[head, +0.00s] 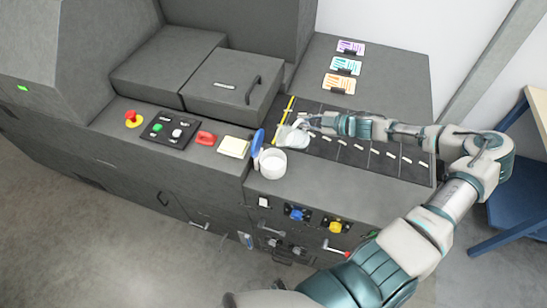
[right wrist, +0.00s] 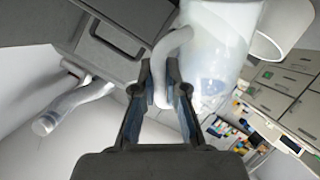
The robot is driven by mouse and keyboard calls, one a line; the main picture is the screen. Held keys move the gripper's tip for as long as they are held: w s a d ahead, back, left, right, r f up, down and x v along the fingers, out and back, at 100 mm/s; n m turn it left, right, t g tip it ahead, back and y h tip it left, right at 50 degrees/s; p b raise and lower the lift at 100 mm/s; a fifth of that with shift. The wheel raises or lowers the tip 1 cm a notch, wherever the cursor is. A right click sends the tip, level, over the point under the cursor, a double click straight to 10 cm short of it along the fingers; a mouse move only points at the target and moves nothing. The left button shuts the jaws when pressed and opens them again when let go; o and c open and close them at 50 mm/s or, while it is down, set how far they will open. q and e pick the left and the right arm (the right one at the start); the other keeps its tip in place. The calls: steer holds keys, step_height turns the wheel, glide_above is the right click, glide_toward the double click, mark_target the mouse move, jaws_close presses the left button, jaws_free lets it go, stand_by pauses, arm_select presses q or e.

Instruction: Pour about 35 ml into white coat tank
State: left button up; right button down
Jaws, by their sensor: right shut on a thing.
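The white coat tank (head: 272,163) is a round white tub on the front of the grey machine, open at the top. Its blue lid (head: 257,142) stands up at its left side. My right gripper (head: 310,122) is shut on the handle of a clear, whitish jug (head: 291,135), just behind and right of the tank. The jug looks tilted toward the tank; I cannot make out a stream. In the right wrist view, the fingers (right wrist: 159,80) close around the handle of the jug (right wrist: 216,48). The liquid level is unclear. My left gripper is out of view.
A black slotted rack (head: 365,155) with white labels lies under my right forearm. Coloured cards (head: 340,84) lie behind.

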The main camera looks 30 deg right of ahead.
steer(key=shift+d+r+m+y+b, duration=0.1)
steer(key=shift+d+m+y+b, duration=0.2)
steer(key=shift+d+m+b, duration=0.1)
arm_select(q)
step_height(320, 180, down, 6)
steer(key=b, duration=0.5)
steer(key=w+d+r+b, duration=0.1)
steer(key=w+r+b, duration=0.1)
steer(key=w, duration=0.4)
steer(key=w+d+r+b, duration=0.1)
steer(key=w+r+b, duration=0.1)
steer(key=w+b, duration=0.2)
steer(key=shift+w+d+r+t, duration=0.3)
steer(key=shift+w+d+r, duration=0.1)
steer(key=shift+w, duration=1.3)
arm_select(e)
steer(key=w+d+f+m+t+y, duration=0.1)
steer(key=d+f+m+t+y, duration=0.1)
steer(key=f+m, duration=0.3)
steer(key=shift+w+d+m+y, duration=0.2)
steer(key=shift+d+m+y, duration=0.1)
steer(key=shift+d+y, duration=0.45)
